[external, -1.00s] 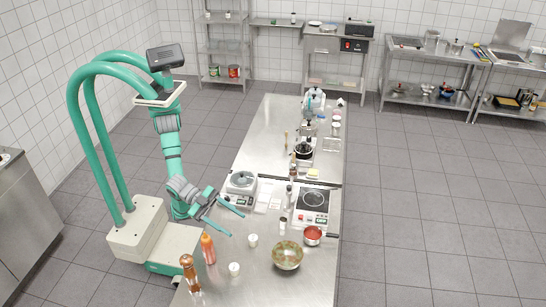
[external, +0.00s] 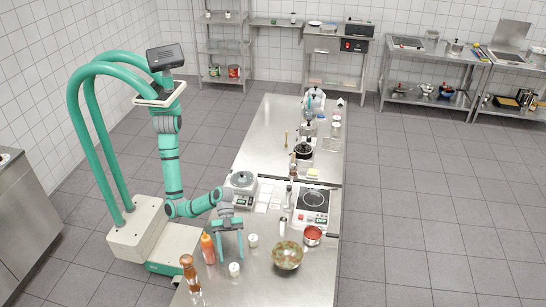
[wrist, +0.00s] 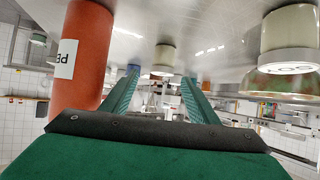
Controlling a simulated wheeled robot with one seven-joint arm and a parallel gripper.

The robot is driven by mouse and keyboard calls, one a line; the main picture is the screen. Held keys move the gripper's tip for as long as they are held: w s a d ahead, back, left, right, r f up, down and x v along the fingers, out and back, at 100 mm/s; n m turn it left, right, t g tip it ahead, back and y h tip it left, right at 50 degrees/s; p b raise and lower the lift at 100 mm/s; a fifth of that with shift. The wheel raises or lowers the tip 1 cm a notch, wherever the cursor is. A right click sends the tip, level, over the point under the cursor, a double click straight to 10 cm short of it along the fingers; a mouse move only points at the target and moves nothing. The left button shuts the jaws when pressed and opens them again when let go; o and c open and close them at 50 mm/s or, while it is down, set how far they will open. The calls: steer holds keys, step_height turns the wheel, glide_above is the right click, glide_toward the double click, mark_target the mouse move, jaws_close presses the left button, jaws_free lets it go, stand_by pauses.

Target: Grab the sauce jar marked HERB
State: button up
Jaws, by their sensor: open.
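My gripper (external: 229,257) is low over the near part of the counter, fingers apart and empty, pointing toward the external camera. In the wrist view the gripper (wrist: 160,78) has a small pale jar (wrist: 163,55) between its fingers' lines, beyond the tips. It seems to be the white jar (external: 234,269) in the external view. A second pale jar (wrist: 292,28) is nearer, at the right of the wrist view; it matches the other white jar (external: 253,240). Its upside-down label seems to read SOY. I cannot read HERB on either jar.
A red-orange bottle (external: 208,249) stands close beside the fingers; it fills the wrist view's left (wrist: 88,50), its label partly reading PE. A scale (external: 243,182) is behind.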

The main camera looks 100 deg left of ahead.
mark_target(235, 272)
steer(key=shift+x, duration=4.75)
steer(key=shift+w+a, duration=0.1)
steer(key=shift+w, duration=0.1)
steer(key=c, duration=1.2)
